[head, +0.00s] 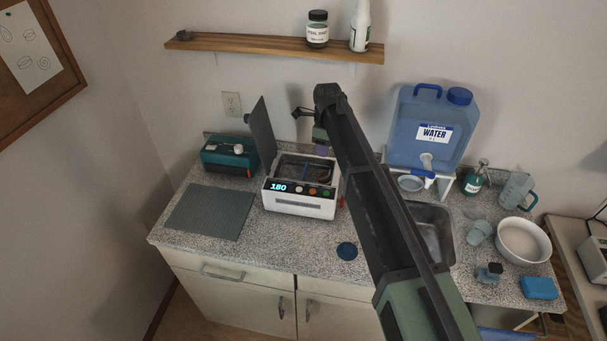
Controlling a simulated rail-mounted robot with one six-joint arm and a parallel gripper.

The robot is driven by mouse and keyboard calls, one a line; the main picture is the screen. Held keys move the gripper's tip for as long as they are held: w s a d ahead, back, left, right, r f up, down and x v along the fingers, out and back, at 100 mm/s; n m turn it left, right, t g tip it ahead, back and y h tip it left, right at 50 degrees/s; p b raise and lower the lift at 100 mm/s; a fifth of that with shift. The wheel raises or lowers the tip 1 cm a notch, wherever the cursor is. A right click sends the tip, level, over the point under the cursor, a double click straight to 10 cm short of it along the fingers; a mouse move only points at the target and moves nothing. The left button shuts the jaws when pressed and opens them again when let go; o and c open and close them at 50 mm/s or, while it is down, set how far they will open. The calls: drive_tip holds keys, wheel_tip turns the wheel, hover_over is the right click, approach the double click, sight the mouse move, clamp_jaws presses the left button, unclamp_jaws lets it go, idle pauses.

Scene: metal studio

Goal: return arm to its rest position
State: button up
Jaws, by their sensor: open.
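My arm reaches up from the lower right across the middle of the head view, in front of the counter. The white machine (300,207) has a raised dark lid (262,135), a display reading 180 and several buttons. Its open basin holds small items that I cannot make out clearly. My arm hides part of the counter and sink.
A grey mat (210,212) and teal box (229,156) are at left. A blue water jug (430,125) on a stand, a sink (432,232), a white bowl (522,241) and a blue sponge (539,288) are at right. A wooden shelf (235,44) hangs above. A dark blue disc (347,251) lies at the front.

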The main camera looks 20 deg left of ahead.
idle(0.4)
drive_tip(key=s+d+f+n+b, duration=0.3)
drive_tip(key=s+d+n, duration=0.2)
drive_tip(key=d, duration=0.9)
drive_tip(key=s+d+f+n+b, duration=0.3)
drive_tip(key=s+d+n, duration=0.3)
drive_tip(key=s+d, duration=0.5)
drive_tip(key=s+d+f+n+b, duration=0.4)
drive_tip(key=s+d, duration=0.5)
drive_tip(key=d, duration=1)
drive_tip(key=shift+n, duration=1.1)
